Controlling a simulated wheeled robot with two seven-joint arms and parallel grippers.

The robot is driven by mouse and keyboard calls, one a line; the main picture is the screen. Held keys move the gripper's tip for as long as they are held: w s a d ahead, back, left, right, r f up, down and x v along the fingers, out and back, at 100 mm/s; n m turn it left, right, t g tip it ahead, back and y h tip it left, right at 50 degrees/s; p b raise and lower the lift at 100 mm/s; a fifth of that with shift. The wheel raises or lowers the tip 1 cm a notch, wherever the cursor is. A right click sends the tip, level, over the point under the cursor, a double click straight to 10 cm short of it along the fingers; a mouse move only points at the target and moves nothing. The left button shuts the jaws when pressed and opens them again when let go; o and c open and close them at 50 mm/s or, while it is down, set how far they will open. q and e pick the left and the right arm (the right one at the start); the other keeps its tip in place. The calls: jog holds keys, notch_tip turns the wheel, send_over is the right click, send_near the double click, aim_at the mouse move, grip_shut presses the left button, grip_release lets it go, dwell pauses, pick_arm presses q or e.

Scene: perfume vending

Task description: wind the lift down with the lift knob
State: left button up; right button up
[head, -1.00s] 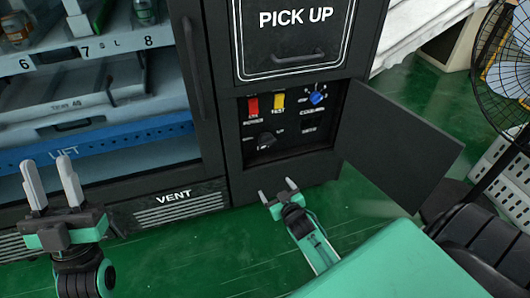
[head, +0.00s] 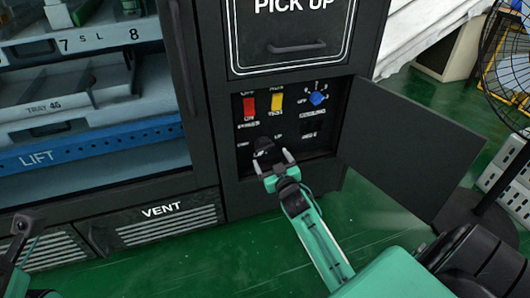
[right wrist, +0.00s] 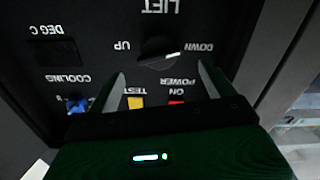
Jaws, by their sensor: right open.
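The lift knob (head: 263,147) is a black dial low on the control panel (head: 300,135) behind an open door. In the right wrist view the knob (right wrist: 158,48) sits between the words UP and DOWN, under an upside-down LIFT label. My right gripper (head: 275,164) is open just in front of the knob; its fingertips (right wrist: 161,72) are spread to either side, apart from it. The blue lift bar (head: 95,147), marked LIFT, shows behind the glass, level below a tray. Only part of my left arm's end (head: 20,228) shows at the left edge; its fingers are unclear.
A red switch (head: 249,105), a yellow switch (head: 276,101) and a blue knob (head: 318,98) sit above the lift knob. The open panel door (head: 405,150) juts out to the right. A fan (head: 510,75) stands beyond it. The green floor in front is clear.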

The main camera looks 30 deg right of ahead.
aim_at(266, 149)
jog(key=b+x, duration=0.2)
jog(key=x, duration=0.5)
jog(key=c, duration=1)
